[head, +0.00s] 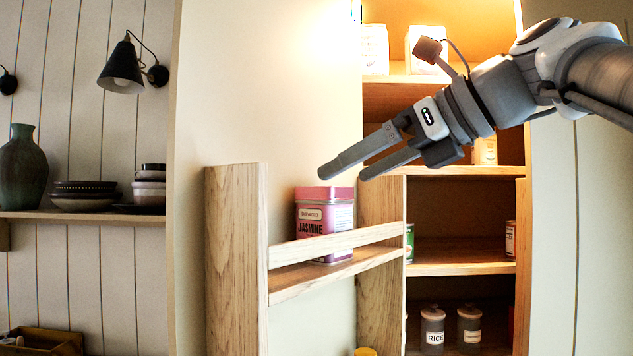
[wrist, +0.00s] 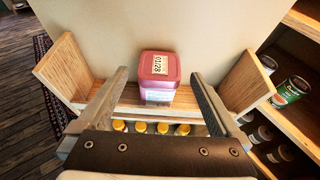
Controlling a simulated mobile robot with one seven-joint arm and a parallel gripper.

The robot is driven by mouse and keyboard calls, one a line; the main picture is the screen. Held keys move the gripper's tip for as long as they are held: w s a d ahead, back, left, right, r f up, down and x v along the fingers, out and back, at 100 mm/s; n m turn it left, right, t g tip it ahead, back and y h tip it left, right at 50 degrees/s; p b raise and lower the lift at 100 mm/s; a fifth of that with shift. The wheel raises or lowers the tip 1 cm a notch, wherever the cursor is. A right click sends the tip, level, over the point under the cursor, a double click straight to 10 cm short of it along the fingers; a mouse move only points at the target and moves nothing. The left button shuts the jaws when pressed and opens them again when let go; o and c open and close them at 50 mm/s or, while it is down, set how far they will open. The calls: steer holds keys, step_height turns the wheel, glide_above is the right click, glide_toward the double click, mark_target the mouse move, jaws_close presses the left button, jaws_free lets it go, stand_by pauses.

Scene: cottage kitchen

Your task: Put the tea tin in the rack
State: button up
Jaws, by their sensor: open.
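The tea tin (head: 325,216) is pink with a pink lid and a label reading JASMINE. It stands upright on the shelf of the wooden rack (head: 236,262), behind the front rail, which hides part of its lower side. My gripper (head: 341,175) is open and empty, with its fingers just above the tin's lid level in the head view. In the wrist view the tin (wrist: 160,68) shows between and beyond the two spread fingers, with its lid towards the camera. I see no clear contact between fingers and tin.
A cupboard with shelves (head: 462,258) stands to the right, holding cans and jars labelled such as RICE. Several yellow-lidded jars (wrist: 140,127) sit below the rack's shelf. A wall shelf (head: 80,214) with dishes and a green vase is at left. The rack shelf beside the tin is bare.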

steer(key=v, duration=0.6)
steer(key=s+d+f+n+g+h, duration=0.1)
steer(key=s+f+n+h, duration=0.2)
steer(key=f+n, duration=0.5)
steer(key=s+d+f+n+g+h, duration=0.1)
steer(key=s+f+n+h, duration=0.2)
steer(key=f+n, duration=0.6)
steer(key=s+d+f+n+g+h, duration=0.1)
steer(key=s+f+n+h, duration=0.3)
steer(key=f, duration=2.1)
steer(key=s+d+n, duration=0.1)
steer(key=n, duration=0.4)
steer(key=shift+s+f, duration=0.2)
steer(key=shift+s, duration=0.05)
steer(key=shift+f, duration=0.1)
